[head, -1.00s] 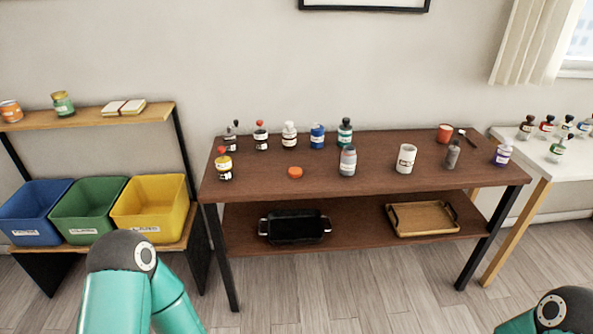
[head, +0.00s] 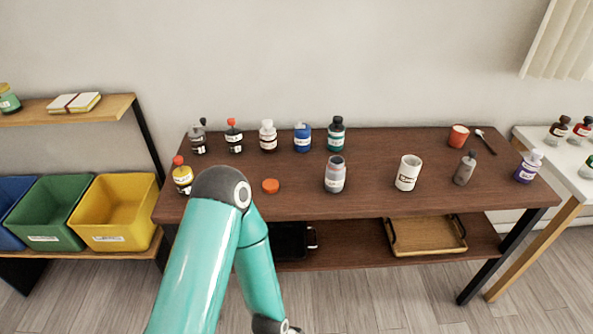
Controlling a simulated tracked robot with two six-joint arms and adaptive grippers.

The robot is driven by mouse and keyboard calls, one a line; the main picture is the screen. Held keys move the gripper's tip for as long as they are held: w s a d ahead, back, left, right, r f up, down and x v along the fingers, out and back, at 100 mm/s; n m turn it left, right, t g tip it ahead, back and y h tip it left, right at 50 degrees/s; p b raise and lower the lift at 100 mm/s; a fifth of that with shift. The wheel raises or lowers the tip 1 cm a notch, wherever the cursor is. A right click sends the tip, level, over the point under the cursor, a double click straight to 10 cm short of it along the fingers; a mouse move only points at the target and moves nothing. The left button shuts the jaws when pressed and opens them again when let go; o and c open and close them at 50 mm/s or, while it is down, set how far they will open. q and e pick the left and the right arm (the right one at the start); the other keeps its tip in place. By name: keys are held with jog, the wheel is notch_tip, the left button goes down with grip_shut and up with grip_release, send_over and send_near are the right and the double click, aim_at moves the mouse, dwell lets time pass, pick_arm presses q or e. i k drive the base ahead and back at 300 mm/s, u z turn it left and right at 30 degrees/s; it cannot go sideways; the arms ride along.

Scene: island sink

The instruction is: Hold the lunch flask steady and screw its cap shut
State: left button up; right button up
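A grey flask (head: 335,176) with a white label stands upright on the brown table, near the middle. Its top looks dark and open, with no cap on it. A flat orange cap (head: 270,186) lies on the table to the left of the flask, apart from it. The elbow of my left arm rises in front of the table's left part, close to the cap in the picture. Neither gripper is in view, and nothing in view touches the flask or the cap.
Several bottles, including a blue one (head: 302,138) and a teal one (head: 336,134), stand along the back. A white mug (head: 407,173) and a grey bottle (head: 465,168) stand right of the flask. A wooden tray (head: 427,236) lies on the lower shelf.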

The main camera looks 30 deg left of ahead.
aim_at(335, 168)
jog(key=u, duration=0.15)
jog(key=i, duration=0.75)
jog(key=u, duration=0.55)
